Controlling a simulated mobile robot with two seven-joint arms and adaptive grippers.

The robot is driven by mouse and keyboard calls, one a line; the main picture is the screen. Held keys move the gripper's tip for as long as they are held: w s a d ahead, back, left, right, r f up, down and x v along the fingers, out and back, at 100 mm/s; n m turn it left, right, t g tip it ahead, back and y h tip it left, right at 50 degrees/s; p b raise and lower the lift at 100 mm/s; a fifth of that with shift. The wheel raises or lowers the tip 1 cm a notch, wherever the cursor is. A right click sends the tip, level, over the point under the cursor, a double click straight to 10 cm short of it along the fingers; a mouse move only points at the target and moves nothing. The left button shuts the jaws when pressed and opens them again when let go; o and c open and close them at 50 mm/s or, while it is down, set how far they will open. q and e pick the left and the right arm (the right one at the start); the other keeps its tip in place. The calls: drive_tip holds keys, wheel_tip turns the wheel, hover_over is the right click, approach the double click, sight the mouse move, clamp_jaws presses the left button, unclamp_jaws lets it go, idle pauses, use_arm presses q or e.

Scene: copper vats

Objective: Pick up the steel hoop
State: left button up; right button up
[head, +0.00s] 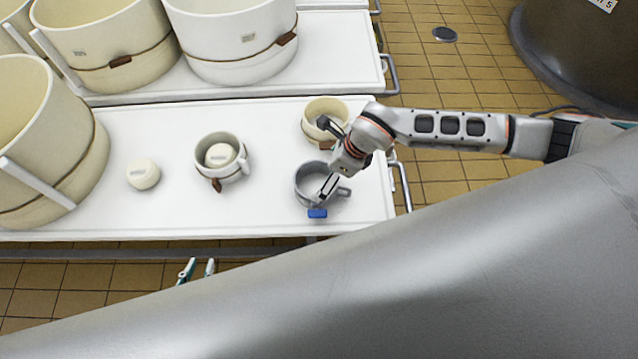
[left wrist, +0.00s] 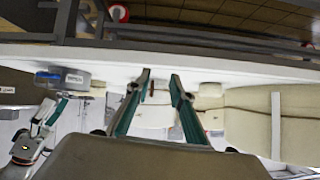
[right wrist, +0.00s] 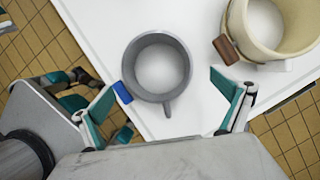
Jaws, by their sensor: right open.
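The steel hoop (head: 301,194), a grey ring with a side lug and a blue tag, rests on the white table near its right end. It also shows in the right wrist view (right wrist: 128,66) and at the left of the left wrist view (left wrist: 72,72). My right gripper (head: 327,156) is open above the hoop. In the right wrist view its fingers (right wrist: 162,87) are spread wide, with the hoop between and beyond them; I see no grip on it. My left gripper (head: 197,268) is open and empty in front of the table; its parted fingers show in the left wrist view (left wrist: 159,78).
A cream hoop (head: 313,105) with a brown tag stands just behind the steel hoop, close to my right gripper. A cream cup (head: 233,173) holding a lidded piece and a small cream weight (head: 143,174) stand left. Large cream vats (head: 95,130) fill the far left.

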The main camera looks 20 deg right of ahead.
drive_tip(key=x, duration=0.5)
drive_tip(key=shift+s+a+f+b, duration=0.15)
drive_tip(key=shift+a+b, duration=0.1)
drive_tip(key=shift+b, duration=0.15)
drive_tip(key=c, duration=1.4)
